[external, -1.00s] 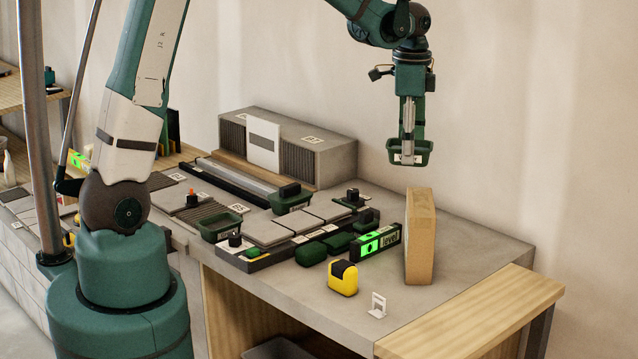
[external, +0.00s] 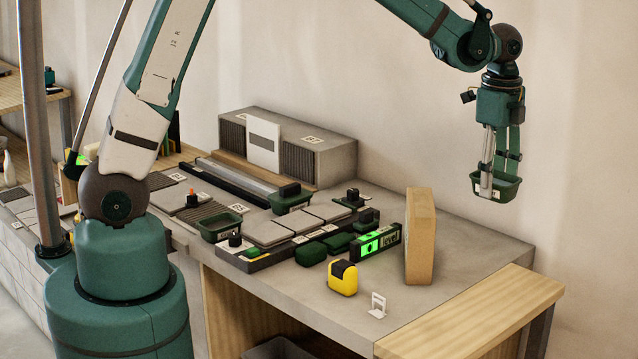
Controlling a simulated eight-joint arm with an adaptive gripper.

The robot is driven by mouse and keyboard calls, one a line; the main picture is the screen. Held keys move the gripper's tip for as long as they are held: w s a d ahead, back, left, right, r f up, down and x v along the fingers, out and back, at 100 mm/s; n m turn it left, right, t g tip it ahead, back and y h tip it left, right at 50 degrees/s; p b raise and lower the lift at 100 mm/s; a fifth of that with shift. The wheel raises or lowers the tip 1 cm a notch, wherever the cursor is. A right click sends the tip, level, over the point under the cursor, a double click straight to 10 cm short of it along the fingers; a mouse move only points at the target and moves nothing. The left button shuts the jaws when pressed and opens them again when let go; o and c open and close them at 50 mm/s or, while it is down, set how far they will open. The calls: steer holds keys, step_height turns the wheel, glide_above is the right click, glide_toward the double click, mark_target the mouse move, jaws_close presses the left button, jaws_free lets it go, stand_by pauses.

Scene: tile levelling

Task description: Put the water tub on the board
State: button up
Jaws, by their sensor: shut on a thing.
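My gripper (external: 494,180) is shut on a small dark green tub (external: 508,187) with a pale label too small to read; I take it as the water tub. It hangs about level in the air at the right, above the bench's far right part and clear of it. A pale wooden board (external: 470,312) lies at the bench's front right corner, its top bare. The tub is higher than the board and further back in the picture. The inside of the tub is hidden.
A tan block (external: 420,238) stands upright on the grey bench (external: 480,250). Left of it are a green-lit level (external: 377,243), a yellow tape measure (external: 343,279) and a small white clip (external: 378,305). Another green tub (external: 221,227) sits among grey tiles (external: 268,232).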

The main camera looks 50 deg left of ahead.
steer(key=d, duration=0.2)
steer(key=d+f, duration=0.1)
steer(key=shift+s+d+m, duration=0.25)
steer(key=shift+s+m, duration=0.1)
steer(key=shift+m, duration=0.05)
step_height(320, 180, down, 10)
steer(key=shift+a+f, duration=0.1)
steer(key=shift+f, duration=0.1)
glide_above(494, 290)
steer(key=shift+f+p, duration=0.3)
steer(key=shift+f, duration=2.7)
steer(key=shift+f, duration=1.85)
steer(key=shift+f, duration=0.2)
